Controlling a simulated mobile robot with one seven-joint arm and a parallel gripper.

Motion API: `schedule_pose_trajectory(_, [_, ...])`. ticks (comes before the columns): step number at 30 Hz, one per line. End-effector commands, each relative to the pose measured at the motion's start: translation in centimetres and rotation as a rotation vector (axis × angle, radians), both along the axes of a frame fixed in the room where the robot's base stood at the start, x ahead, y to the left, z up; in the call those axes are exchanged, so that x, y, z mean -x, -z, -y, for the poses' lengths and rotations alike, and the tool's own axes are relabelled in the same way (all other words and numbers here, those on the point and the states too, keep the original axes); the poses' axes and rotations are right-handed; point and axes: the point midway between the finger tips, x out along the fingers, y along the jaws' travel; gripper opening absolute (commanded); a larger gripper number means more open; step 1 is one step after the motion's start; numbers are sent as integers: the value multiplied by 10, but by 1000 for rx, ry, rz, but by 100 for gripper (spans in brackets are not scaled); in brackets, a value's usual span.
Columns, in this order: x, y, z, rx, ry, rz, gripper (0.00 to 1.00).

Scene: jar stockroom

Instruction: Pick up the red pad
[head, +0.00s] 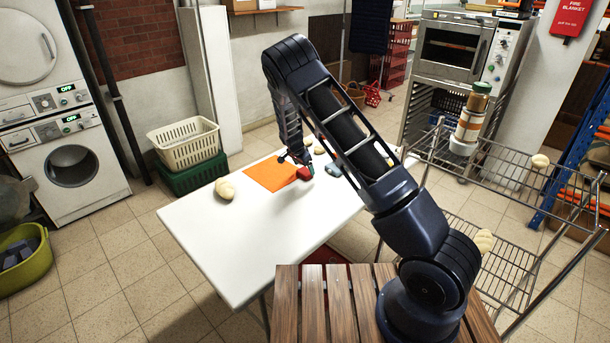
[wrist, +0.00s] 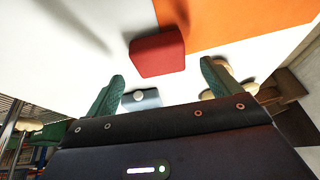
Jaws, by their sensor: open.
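The red pad (wrist: 157,54) is a small block with rounded edges, seen in the wrist view just beyond my fingertips. In the head view the red pad (head: 304,173) is at the right edge of an orange sheet (head: 268,176) on the white table (head: 230,238). My gripper (wrist: 162,75) is open, with its green fingers spread to either side below the pad and nothing visibly held. In the head view my gripper (head: 298,160) is low over the table beside the pad. Whether a finger touches the pad cannot be told.
A grey-blue object (head: 334,170) lies on the table right of the pad and shows between my fingers in the wrist view (wrist: 141,98). A pale bread-like lump (head: 225,189) sits at the table's left. A wire rack (head: 490,185) stands right. The table's near part is clear.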

Motion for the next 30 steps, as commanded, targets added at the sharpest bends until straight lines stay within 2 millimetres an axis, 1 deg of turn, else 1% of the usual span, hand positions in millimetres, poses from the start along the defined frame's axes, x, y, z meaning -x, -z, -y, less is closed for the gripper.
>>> schedule_pose_trajectory(3, [-5, 16, 5, 1, 2, -3, 89])
schedule_pose_trajectory(7, [-11, 31, 9, 0, 1, 0, 89])
schedule_pose_trajectory(10, [-13, 36, 10, 0, 0, 0, 89])
schedule_pose_trajectory(15, [-13, 36, 9, 0, 0, 0, 89])
schedule_pose_trajectory(16, [-13, 36, 9, 0, 0, 0, 87])
schedule_pose_trajectory(20, [-13, 36, 10, 0, 0, 0, 62])
schedule_pose_trajectory(21, [-13, 36, 10, 0, 0, 0, 54])
schedule_pose_trajectory(23, [-13, 36, 9, 0, 0, 0, 42])
schedule_pose_trajectory(30, [-13, 35, 9, 0, 0, 0, 41])
